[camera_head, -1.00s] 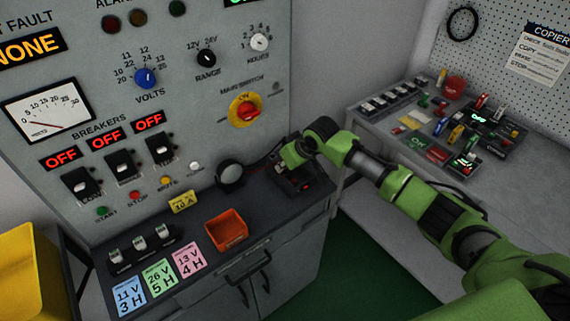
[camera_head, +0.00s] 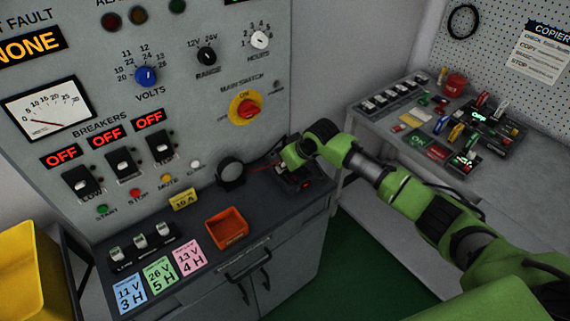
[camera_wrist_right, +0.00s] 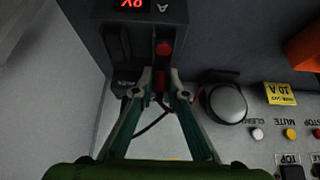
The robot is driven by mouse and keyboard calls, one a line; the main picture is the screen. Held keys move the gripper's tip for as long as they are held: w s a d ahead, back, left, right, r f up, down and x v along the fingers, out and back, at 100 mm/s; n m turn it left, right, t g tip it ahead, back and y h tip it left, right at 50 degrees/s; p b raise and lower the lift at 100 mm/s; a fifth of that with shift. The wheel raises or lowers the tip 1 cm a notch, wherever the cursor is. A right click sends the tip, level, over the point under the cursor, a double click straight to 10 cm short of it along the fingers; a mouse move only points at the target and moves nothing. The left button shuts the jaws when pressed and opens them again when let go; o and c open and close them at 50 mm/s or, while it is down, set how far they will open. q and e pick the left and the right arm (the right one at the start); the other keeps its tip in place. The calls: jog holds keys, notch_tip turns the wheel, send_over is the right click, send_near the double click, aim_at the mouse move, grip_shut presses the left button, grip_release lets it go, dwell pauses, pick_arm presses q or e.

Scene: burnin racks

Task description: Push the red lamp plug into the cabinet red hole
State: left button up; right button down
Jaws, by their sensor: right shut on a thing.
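My right gripper (camera_wrist_right: 160,93) is shut on the red plug (camera_wrist_right: 160,80) in the right wrist view. The plug points at a black box with a lit red display (camera_wrist_right: 132,4). A red round part (camera_wrist_right: 164,48) on the box's face lies just beyond the plug; I cannot tell whether they touch. In the head view the black box (camera_head: 303,187) stands at the right end of the cabinet top, partly hidden by my right arm. A red lead runs toward the round lamp (camera_head: 231,173), which also shows in the wrist view (camera_wrist_right: 225,103). My left gripper is not in view.
An orange bin (camera_head: 227,228), a yellow tag (camera_head: 184,199) and coloured cards (camera_head: 160,273) are on the cabinet top. The panel's breakers (camera_head: 122,163) stand behind. A grey bench with several small parts is at right. A yellow bin (camera_head: 30,270) is at left.

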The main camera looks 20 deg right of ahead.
jog(key=shift+f, duration=0.1)
jog(key=c, duration=1.5)
grip_release()
jog(key=shift+r+p, duration=2.75)
jog(key=shift+r, duration=0.1)
jog(key=shift+f, duration=0.15)
